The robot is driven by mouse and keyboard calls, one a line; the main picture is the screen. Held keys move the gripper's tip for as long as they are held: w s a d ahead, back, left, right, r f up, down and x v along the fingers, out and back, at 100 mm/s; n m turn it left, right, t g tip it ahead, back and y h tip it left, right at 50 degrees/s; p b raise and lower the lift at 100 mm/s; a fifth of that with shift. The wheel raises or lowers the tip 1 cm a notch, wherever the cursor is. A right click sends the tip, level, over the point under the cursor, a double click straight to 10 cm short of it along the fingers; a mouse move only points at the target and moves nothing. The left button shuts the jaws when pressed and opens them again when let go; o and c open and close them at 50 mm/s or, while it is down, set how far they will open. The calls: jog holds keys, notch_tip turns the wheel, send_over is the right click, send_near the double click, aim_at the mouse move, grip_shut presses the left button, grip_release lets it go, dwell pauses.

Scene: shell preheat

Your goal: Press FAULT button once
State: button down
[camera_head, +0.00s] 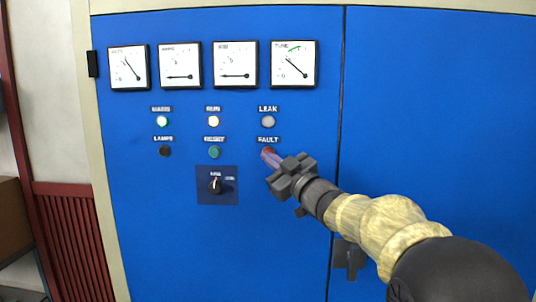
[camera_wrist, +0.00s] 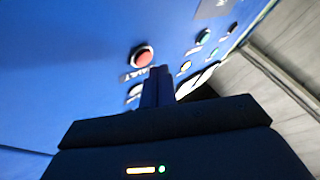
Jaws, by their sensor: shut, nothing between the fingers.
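The FAULT button is a red round button on the blue panel; in the head view its red edge (camera_head: 267,151) shows just under the FAULT label (camera_head: 267,140), partly covered by my fingertips. In the wrist view the red button (camera_wrist: 142,56) is whole, in a pale ring, just beyond and to the left of my fingertips. My gripper (camera_head: 271,158) is shut and empty, with its fingers pointing at the panel by the button. It also shows in the wrist view (camera_wrist: 158,72). I cannot tell whether the fingertips touch the button or panel.
The teal RESET button (camera_head: 214,152) and black LAMPS button (camera_head: 165,151) are left of FAULT. The LEAK lamp (camera_head: 268,121) is above it, unlit; the RUN lamp (camera_head: 213,121) glows yellow. A rotary knob (camera_head: 216,186) sits lower left. Several gauges line the top.

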jog(key=shift+w, duration=0.2)
jog(key=shift+w, duration=0.25)
jog(key=shift+w+p, duration=0.35)
jog(key=shift+w, duration=0.05)
dwell(1.0)
jog(key=shift+s, duration=0.15)
jog(key=shift+s+b, duration=0.6)
jog(key=shift+s, duration=0.05)
jog(key=s+b, duration=0.2)
jog(key=s, duration=0.3)
jog(key=shift+b, duration=0.35)
